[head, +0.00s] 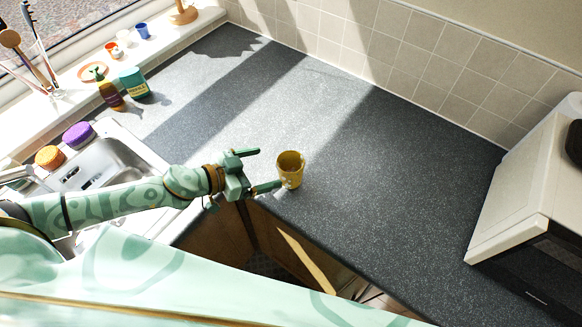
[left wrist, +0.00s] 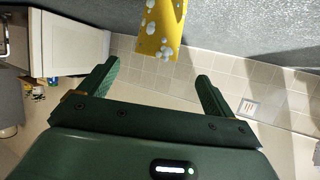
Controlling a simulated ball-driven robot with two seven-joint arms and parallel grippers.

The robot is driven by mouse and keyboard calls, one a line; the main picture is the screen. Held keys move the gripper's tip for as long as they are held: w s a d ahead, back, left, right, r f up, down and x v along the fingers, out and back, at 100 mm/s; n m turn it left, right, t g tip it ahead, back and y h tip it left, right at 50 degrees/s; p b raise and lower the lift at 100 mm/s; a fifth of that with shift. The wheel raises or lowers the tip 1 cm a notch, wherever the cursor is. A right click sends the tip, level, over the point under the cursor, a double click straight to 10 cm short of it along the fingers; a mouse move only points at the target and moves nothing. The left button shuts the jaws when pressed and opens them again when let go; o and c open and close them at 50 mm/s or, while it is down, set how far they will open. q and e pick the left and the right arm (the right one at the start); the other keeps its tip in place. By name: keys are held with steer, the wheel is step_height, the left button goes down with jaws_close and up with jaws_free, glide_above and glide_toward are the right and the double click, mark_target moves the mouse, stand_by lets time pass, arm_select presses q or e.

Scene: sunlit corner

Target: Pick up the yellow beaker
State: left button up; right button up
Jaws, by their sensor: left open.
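The yellow beaker (head: 290,172) stands upright on the dark grey speckled worktop (head: 350,200), near its front edge. My left gripper (head: 264,170) is open and empty, just left of the beaker, with its fingers pointing towards it. One fingertip looks very close to the beaker's lower side; I cannot tell whether they touch. In the left wrist view the beaker (left wrist: 160,30), yellow with white spots, is cut off by the top edge. It lies beyond and between the spread fingers (left wrist: 158,73). My right gripper is not in view.
A steel sink (head: 100,165) lies to the left, with purple and orange items (head: 77,134) by it. A brown bottle (head: 108,90) and a green container (head: 133,82) stand behind. A white appliance (head: 530,180) is at right. The worktop around the beaker is clear.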

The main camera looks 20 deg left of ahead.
mark_target(301, 160)
arm_select(q)
steer(key=x, duration=0.5)
steer(key=shift+w+d+f, duration=0.1)
steer(key=shift+w+d, duration=0.05)
steer(key=shift+w, duration=0.15)
steer(key=x, duration=0.5)
steer(key=shift+s+d+b, duration=0.15)
steer(key=shift+d+b, duration=0.15)
steer(key=shift+d, duration=0.05)
steer(key=shift+s+a, duration=0.1)
steer(key=shift+c, duration=1.2)
steer(key=c, duration=0.8)
